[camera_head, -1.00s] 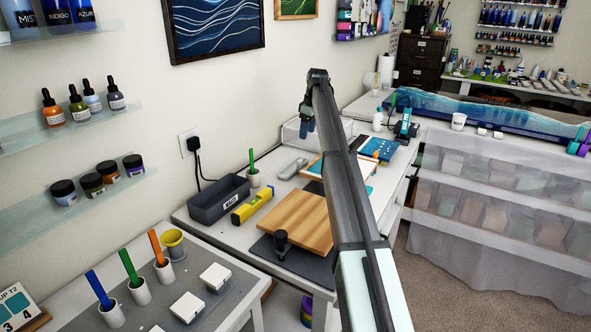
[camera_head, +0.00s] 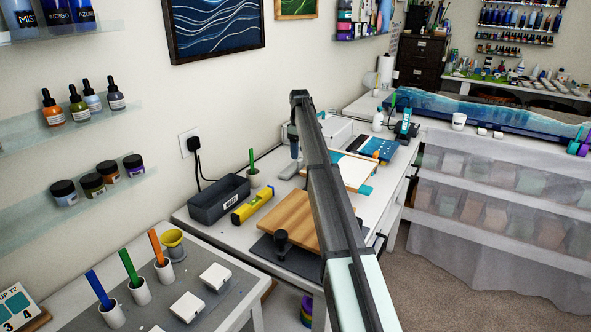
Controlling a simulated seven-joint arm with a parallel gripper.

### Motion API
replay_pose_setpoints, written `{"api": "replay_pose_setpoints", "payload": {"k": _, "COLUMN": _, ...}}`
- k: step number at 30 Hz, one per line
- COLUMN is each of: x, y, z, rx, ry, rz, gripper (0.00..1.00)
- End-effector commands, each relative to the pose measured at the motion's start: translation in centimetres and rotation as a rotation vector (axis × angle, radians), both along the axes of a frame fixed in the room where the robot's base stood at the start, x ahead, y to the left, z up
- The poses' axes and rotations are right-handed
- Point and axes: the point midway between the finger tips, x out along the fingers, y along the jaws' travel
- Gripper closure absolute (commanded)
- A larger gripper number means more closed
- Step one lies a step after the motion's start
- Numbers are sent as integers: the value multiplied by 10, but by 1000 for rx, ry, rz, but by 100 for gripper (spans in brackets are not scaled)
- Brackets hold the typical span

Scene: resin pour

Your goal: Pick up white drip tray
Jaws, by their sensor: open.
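A pale, low-walled box (camera_head: 338,132) stands at the back of the white worktable, partly behind my arm. A white flat piece with a wooden edge (camera_head: 355,170) lies in front of it, also partly covered by my arm. I cannot tell for certain which of the two is the white drip tray. My gripper (camera_head: 294,150) hangs down at the far end of my arm, just left of the pale box in the picture. It is open, with nothing visible in it. Its fingertips are small and hard to make out.
A dark grey bin (camera_head: 219,199) and a yellow level (camera_head: 252,206) are to the left. A blue panel (camera_head: 380,149) lies right of my arm.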

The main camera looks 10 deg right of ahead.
Motion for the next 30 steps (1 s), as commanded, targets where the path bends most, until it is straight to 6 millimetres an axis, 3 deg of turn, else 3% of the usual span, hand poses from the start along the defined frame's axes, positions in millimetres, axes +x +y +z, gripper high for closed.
{"api": "replay_pose_setpoints", "payload": {"k": 5, "x": -1, "y": 1, "z": -9, "rx": 1, "ry": 1, "rz": 0, "gripper": 36}}
{"api": "replay_pose_setpoints", "payload": {"k": 15, "x": -2, "y": 2, "z": -49, "rx": 0, "ry": 0, "rz": 0, "gripper": 36}}
{"api": "replay_pose_setpoints", "payload": {"k": 23, "x": -1, "y": 2, "z": -52, "rx": 0, "ry": -1, "rz": 0, "gripper": 36}}
{"api": "replay_pose_setpoints", "payload": {"k": 30, "x": -1, "y": 2, "z": -52, "rx": 1, "ry": -1, "rz": 0, "gripper": 59}}
